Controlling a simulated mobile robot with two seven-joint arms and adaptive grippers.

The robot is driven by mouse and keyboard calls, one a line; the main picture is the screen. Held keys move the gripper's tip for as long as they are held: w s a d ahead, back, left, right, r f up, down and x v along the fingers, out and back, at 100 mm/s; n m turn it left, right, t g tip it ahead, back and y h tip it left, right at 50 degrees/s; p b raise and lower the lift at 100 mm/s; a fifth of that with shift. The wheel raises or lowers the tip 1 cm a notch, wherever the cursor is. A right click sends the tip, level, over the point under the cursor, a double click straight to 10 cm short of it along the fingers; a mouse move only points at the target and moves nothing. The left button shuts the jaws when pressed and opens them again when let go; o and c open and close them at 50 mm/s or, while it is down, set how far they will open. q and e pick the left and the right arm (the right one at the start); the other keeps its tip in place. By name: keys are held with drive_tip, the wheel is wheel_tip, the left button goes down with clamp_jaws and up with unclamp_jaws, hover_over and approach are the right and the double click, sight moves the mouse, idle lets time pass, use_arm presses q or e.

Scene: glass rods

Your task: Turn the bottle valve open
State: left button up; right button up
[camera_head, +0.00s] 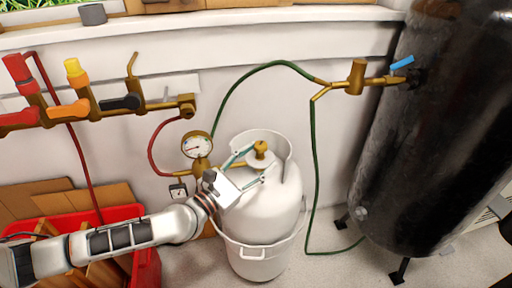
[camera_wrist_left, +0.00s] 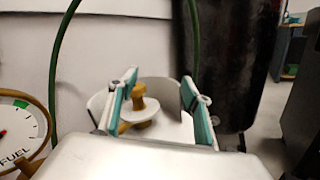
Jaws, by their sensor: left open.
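A white gas bottle (camera_head: 268,212) stands upright in a white bucket-like holder (camera_head: 262,262) on the floor. Its brass valve knob (camera_head: 261,148) sits on top inside the bottle's collar. In the left wrist view the valve (camera_wrist_left: 139,98) lies between my fingers, closer to the left finger, and beyond them. My left gripper (camera_head: 255,166) is open at the bottle's top, just beside the valve; its two teal fingers also show in the left wrist view (camera_wrist_left: 158,108). I cannot tell whether a finger touches the valve. My right gripper is not in view.
A round pressure gauge (camera_head: 197,145) is left of the valve. A green hose (camera_head: 314,165) runs to a large black tank (camera_head: 435,130) at right. Colored valve handles (camera_head: 75,75) line the wall at left. A red crate (camera_head: 145,265) stands at lower left.

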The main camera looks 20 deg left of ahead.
sight(256, 149)
use_arm(q)
drive_tip(key=a+f+n+y, duration=0.3)
drive_tip(key=a+n, duration=0.2)
drive_tip(key=b+x, duration=0.1)
drive_tip(key=x, duration=0.6)
drive_tip(key=shift+d+f, duration=0.1)
drive_tip(key=shift+f, duration=0.1)
drive_tip(key=shift+w+d+r, duration=0.1)
drive_tip(key=shift+w+d, duration=0.05)
drive_tip(key=shift+w, duration=0.45)
drive_tip(key=c, duration=1.1)
